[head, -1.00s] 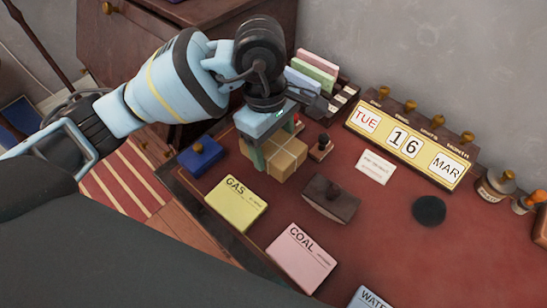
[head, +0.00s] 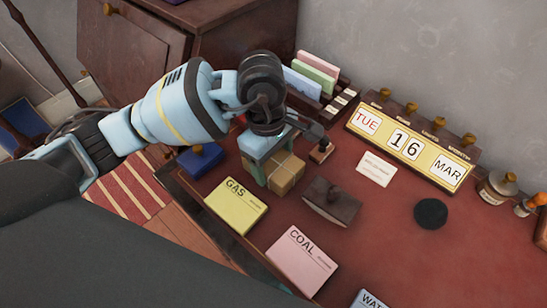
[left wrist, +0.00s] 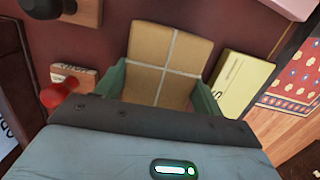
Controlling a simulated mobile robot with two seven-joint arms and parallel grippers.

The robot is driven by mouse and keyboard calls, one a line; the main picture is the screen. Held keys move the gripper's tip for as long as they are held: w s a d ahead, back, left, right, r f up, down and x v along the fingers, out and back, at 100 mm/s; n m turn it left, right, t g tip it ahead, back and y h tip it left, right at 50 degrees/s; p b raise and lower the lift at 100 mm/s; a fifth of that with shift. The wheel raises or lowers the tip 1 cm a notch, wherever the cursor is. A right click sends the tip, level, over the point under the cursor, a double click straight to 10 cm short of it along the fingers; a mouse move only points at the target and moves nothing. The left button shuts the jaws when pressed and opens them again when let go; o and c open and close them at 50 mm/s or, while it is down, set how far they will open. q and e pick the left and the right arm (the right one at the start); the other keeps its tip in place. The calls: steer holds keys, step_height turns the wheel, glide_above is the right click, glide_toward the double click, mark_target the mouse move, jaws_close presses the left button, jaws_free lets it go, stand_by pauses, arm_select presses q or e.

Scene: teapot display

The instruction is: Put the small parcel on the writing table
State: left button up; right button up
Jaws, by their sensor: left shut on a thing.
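The small parcel (head: 285,173) is a brown box with a pale string crossed over it. It is at the left part of the red-topped writing table (head: 375,245), behind the yellow GAS card. My left gripper (head: 262,165) comes down over it from the left and is shut on it. In the left wrist view the parcel (left wrist: 162,62) sits between the green fingers (left wrist: 160,90). I cannot tell whether its underside touches the table top. My right gripper is not in view.
Near the parcel are a yellow GAS card (head: 236,206), a dark blotter (head: 331,200), a blue box (head: 200,158) and a stamp (head: 321,150). A pink COAL card (head: 301,261) lies in front. A calendar (head: 408,146) stands behind. The table's middle right is mostly clear.

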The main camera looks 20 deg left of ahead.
arm_select(q)
steer(key=o, duration=1.1)
steer(key=shift+r, duration=0.1)
steer(key=r, duration=0.4)
steer(key=a+r, duration=0.1)
steer(key=r, duration=0.3)
steer(key=r+p, duration=0.1)
steer(key=r, duration=0.3)
steer(key=shift+w+a, duration=0.2)
